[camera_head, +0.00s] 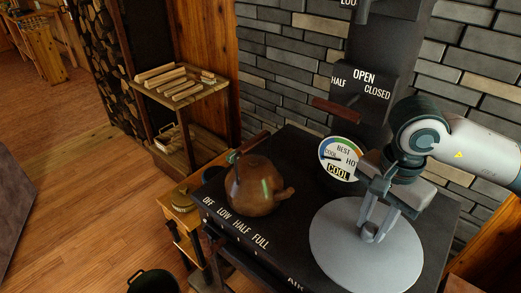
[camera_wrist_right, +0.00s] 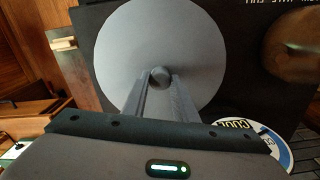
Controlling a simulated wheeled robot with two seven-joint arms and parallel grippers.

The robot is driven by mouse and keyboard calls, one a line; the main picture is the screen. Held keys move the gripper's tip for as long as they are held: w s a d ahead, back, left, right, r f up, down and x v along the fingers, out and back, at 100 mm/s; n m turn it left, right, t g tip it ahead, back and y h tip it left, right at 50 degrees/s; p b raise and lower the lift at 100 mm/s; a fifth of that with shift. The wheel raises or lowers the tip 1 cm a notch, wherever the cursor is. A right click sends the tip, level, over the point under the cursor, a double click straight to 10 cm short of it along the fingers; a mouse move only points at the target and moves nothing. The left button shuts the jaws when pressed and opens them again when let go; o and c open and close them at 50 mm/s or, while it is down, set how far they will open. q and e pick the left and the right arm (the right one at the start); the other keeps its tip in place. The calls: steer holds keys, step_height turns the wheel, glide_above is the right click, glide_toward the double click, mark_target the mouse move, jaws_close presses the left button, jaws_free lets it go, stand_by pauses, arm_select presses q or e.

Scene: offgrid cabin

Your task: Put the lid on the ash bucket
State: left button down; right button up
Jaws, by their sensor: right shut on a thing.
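The lid (camera_head: 345,249) is a round grey disc with a small knob at its middle. My right gripper (camera_head: 369,234) is shut on the lid's knob, over the right part of the black stove top. The right wrist view shows the lid (camera_wrist_right: 120,60) with the fingers (camera_wrist_right: 160,80) on either side of the knob. Whether the lid touches the stove top is hard to tell. A dark round bucket (camera_head: 153,283), likely the ash bucket, stands on the floor at the bottom edge, partly cut off; its top looks open. My left gripper is not in view.
A copper kettle (camera_head: 258,188) sits on the stove (camera_head: 300,150), left of the lid. A round gauge (camera_head: 339,159) and a flue pipe (camera_head: 362,60) stand behind. A small wooden table (camera_head: 181,207) and a wood rack (camera_head: 184,97) are at left.

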steer(key=n, duration=0.5)
steer(key=shift+w+n, duration=0.2)
steer(key=shift+n, duration=0.2)
steer(key=n, duration=0.4)
steer(key=shift+w, duration=0.15)
steer(key=shift+a, duration=0.15)
